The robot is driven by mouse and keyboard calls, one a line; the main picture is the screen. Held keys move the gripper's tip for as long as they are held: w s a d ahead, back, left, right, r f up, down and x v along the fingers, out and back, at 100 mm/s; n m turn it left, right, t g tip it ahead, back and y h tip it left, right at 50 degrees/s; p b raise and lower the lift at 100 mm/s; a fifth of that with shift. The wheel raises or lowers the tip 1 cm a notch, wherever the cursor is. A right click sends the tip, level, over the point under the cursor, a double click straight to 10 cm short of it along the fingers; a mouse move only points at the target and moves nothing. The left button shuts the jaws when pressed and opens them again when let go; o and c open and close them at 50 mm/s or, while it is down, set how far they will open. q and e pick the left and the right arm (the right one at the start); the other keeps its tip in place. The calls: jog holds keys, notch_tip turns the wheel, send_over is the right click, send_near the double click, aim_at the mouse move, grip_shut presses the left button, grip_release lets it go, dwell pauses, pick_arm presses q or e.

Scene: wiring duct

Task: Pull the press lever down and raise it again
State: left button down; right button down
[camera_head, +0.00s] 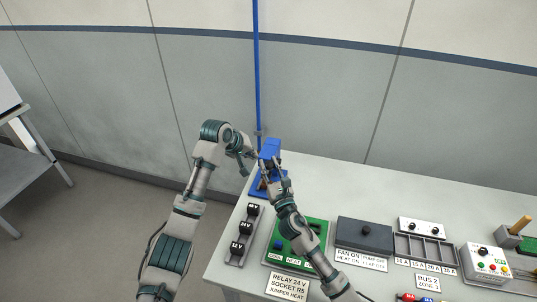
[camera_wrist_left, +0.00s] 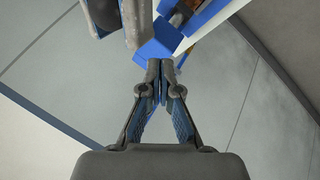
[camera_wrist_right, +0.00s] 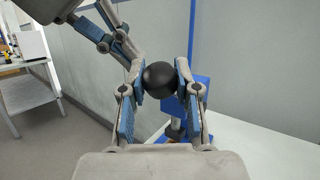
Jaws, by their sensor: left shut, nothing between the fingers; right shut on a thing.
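The blue press (camera_head: 270,148) stands at the far left corner of the table, and my grippers partly cover it in the head view. The lever's black ball knob (camera_wrist_right: 159,79) sits between the fingers of my right gripper (camera_wrist_right: 167,82), which is shut on it. The right gripper also shows in front of the press in the head view (camera_head: 268,167). My left gripper (camera_wrist_left: 161,66) is shut and empty, with its tips close to a blue part of the press (camera_wrist_left: 156,47); I cannot tell whether they touch. The lever's rod is mostly hidden.
A row of black-and-white blocks (camera_head: 243,235) and a green board (camera_head: 316,235) lie nearer on the table. A dark grey box (camera_head: 364,235), a grey tray (camera_head: 426,249) and a control box (camera_head: 487,264) stand to the right. The table's back strip is clear.

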pick_arm(q)
jog(key=s+d+r+m+y, duration=0.1)
jog(key=s+d+r+m, duration=0.15)
jog(key=r, duration=0.45)
jog(key=s+d+r+m+y, duration=0.1)
jog(key=s+r, duration=0.2)
jog(key=r, duration=0.3)
jog(key=shift+w+d+f, duration=0.3)
jog(key=shift+w+f, duration=0.1)
jog(key=shift+f, duration=1.4)
jog(key=shift+w+d+f, duration=0.35)
jog(key=shift+w+f, duration=0.1)
jog(key=shift+f, duration=1.35)
jog(key=shift+w+d+f, duration=0.3)
jog(key=shift+w+f, duration=0.1)
jog(key=shift+f, duration=1.4)
